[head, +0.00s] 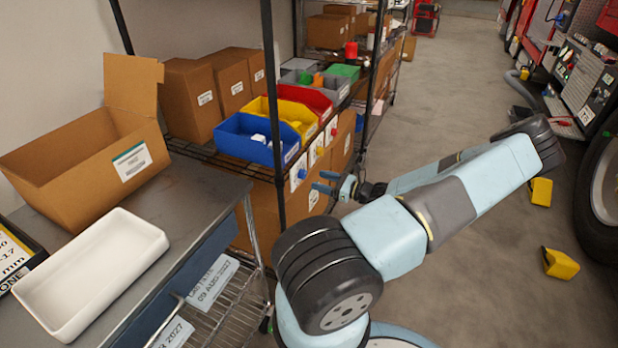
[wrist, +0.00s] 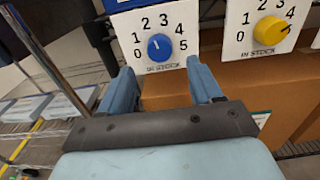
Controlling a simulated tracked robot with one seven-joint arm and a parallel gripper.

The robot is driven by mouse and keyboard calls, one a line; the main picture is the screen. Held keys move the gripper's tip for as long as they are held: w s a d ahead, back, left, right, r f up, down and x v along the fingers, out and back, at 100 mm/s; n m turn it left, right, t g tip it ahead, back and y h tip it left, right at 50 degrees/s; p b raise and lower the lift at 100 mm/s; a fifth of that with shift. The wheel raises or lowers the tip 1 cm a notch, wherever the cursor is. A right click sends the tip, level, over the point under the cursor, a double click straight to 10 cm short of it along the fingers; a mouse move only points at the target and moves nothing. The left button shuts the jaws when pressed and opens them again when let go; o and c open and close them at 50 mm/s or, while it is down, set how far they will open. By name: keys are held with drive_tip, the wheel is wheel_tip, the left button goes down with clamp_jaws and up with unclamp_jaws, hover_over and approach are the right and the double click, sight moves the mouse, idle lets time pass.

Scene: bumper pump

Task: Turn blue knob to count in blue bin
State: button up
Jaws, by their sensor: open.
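The blue knob (wrist: 159,46) sits on a white dial plate (wrist: 151,37) numbered 0 to 5, marked "IN STOCK". Its pointer is too small to read surely. In the head view the knob (head: 301,174) is on the shelf front below the blue bin (head: 262,154). The bin holds a few white items; their count is unclear because the walls partly hide them. My gripper (wrist: 162,72) is open and empty, its fingers below and either side of the knob, apart from it. In the head view my gripper (head: 323,183) is just right of the dial plate.
A yellow knob (wrist: 271,30) on a like plate is close to the right. Yellow (head: 290,117) and red (head: 312,99) bins stand beside the blue one. Cardboard boxes (head: 315,197) fill the shelf below. A metal shelf post (head: 272,100) stands left of the dials.

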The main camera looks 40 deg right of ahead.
sight(306, 175)
drive_tip(key=shift+x, duration=2.8)
drive_tip(key=shift+c, duration=0.4)
drive_tip(key=c, duration=1)
drive_tip(key=shift+o, duration=0.2)
drive_tip(key=shift+n, duration=0.9)
drive_tip(key=o, duration=1)
drive_tip(key=shift+o, duration=0.2)
drive_tip(key=shift+s, duration=0.1)
drive_tip(key=v, duration=1.3)
drive_tip(key=shift+s, duration=0.25)
